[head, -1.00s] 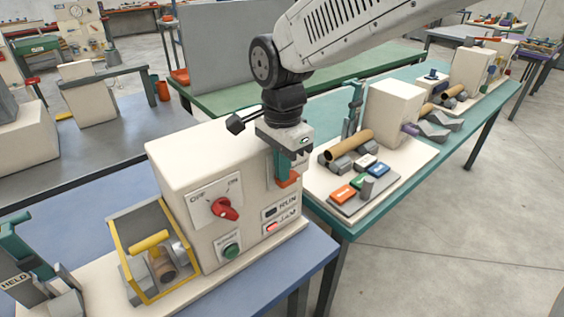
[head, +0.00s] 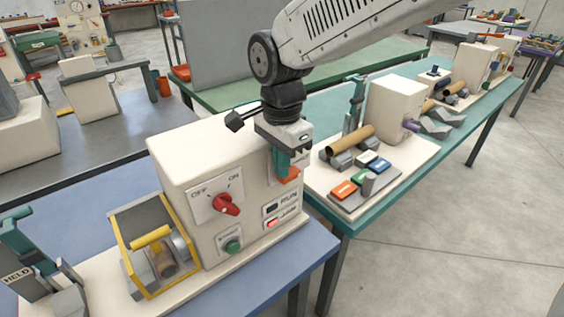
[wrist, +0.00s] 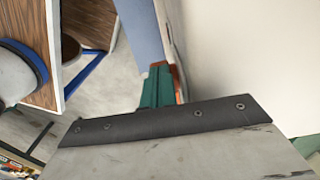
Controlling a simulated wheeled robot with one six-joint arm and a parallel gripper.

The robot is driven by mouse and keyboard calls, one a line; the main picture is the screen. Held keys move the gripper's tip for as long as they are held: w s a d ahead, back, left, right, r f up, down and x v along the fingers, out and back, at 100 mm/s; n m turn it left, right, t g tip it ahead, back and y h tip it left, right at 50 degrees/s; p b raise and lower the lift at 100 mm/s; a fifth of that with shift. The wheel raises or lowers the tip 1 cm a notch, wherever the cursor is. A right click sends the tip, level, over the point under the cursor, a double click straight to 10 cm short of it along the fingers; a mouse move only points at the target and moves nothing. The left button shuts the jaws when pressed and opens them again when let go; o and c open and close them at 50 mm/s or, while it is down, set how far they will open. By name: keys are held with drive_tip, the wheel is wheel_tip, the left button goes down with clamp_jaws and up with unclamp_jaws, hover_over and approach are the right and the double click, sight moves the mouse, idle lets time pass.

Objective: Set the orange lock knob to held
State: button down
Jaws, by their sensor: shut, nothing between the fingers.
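An orange piece (head: 289,175) shows on the right part of the cream machine's front, right at the tips of my gripper (head: 284,165). It is mostly covered, so I cannot tell which way it is set or read any label beside it. My gripper's teal fingers point down, close to the machine's face, and are shut with nothing between them. In the wrist view, the teal fingers (wrist: 158,86) are together, and an orange edge (wrist: 180,84) shows just to their right, beside the cream wall. Contact between fingers and orange piece cannot be told.
The cream machine (head: 200,160) carries a red OFF/ON knob (head: 226,204), a green button (head: 233,246) and RUN and JAM windows. A yellow-framed guard (head: 133,265) stands left of it. A lever stand marked HELD (head: 18,275) is at far left. A teal bench (head: 345,222) stands right.

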drive_tip(key=shift+s+a+f, duration=0.45)
drive_tip(key=shift+a+f, duration=0.1)
drive_tip(key=shift+f, duration=0.05)
idle(0.5)
drive_tip(key=shift+w+d+r, duration=0.1)
idle(0.4)
drive_tip(key=shift+w+d+r, duration=0.2)
drive_tip(key=shift+w+d, duration=0.15)
drive_tip(key=shift+d, duration=0.15)
drive_tip(key=shift+r, duration=0.1)
drive_tip(key=shift+s+a+r, duration=0.1)
drive_tip(key=shift+a+r, duration=0.1)
drive_tip(key=shift+r, duration=0.05)
drive_tip(key=s+a+r, duration=0.5)
drive_tip(key=a+r, duration=0.2)
drive_tip(key=r, duration=0.2)
drive_tip(key=shift+s+r, duration=0.3)
drive_tip(key=shift+r, duration=0.1)
drive_tip(key=shift+a, duration=0.1)
